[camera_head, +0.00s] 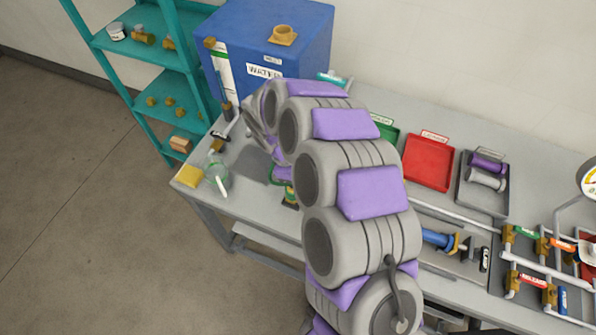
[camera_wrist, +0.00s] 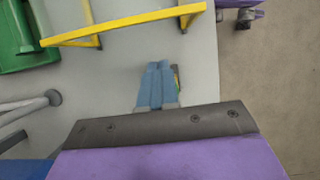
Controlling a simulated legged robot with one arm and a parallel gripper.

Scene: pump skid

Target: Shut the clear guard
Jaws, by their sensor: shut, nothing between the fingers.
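In the wrist view, a yellow frame (camera_wrist: 135,23) crosses the top of the picture, with short yellow bars joined to it. It may be the edge of the clear guard; I cannot make out a clear panel or tell how far open it stands. A green body (camera_wrist: 22,35) is beside it at the upper left. My gripper (camera_wrist: 156,68) has its blue fingers together and empty, below the yellow frame in the picture and apart from it, over the grey bench top. In the head view my arm hides the gripper and most of the guard's surroundings.
A blue cabinet (camera_head: 265,45) stands at the back of the bench, near a teal shelf (camera_head: 160,75). A yellow block (camera_head: 189,175) and a clear cup (camera_head: 218,176) are at the bench's left end. A red tray (camera_head: 428,162) and valved pipes (camera_head: 530,282) are to the right.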

